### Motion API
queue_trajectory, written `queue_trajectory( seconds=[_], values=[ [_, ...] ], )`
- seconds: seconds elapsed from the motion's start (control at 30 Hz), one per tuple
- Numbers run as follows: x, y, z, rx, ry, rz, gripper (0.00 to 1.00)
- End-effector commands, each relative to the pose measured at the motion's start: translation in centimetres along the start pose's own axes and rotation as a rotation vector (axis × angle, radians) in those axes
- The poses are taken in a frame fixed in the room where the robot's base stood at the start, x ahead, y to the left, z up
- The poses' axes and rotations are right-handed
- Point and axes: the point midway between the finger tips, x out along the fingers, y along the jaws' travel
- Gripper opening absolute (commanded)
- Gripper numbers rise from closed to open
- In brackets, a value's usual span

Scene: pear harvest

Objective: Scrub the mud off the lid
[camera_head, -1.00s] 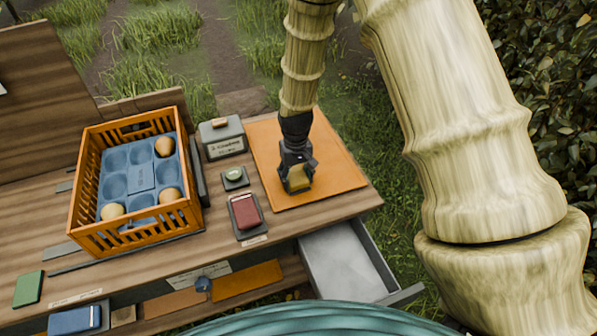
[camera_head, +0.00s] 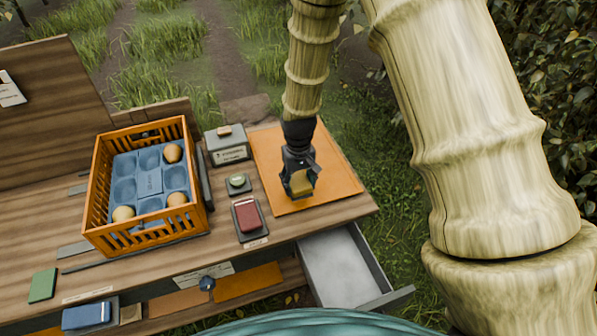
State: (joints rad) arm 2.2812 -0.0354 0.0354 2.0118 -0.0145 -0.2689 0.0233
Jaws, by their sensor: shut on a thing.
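My gripper (camera_head: 301,186) points down over the orange mat (camera_head: 337,172) at the right end of the wooden bench. It is shut on a yellow block (camera_head: 302,184), which looks like a sponge. I cannot tell whether the block touches the mat. A small grey box with a lid (camera_head: 224,133) stands left of the mat, with a light brown piece on top and a label on its front. I cannot make out mud on this lid, and no other lid is clear.
An orange crate (camera_head: 194,202) with a blue tray (camera_head: 150,184) and several pears stands on the left. A red block (camera_head: 248,215) and a small green-topped item (camera_head: 237,181) lie between crate and mat. A grey drawer (camera_head: 343,268) stands open at the front right.

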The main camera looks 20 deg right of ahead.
Motion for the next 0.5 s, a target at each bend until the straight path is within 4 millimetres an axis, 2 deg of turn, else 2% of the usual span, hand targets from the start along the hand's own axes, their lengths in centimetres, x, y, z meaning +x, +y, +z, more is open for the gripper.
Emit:
queue_trajectory(
  seconds=[0.03,0.2,0.5],
  values=[
    [-0.9,0.1,0.0,0.001,0.000,0.000,0.34],
    [-2.2,0.1,0.0,0.002,0.000,0.000,0.34],
    [-2.5,0.2,0.1,0.004,0.000,0.000,0.34]
  ],
)
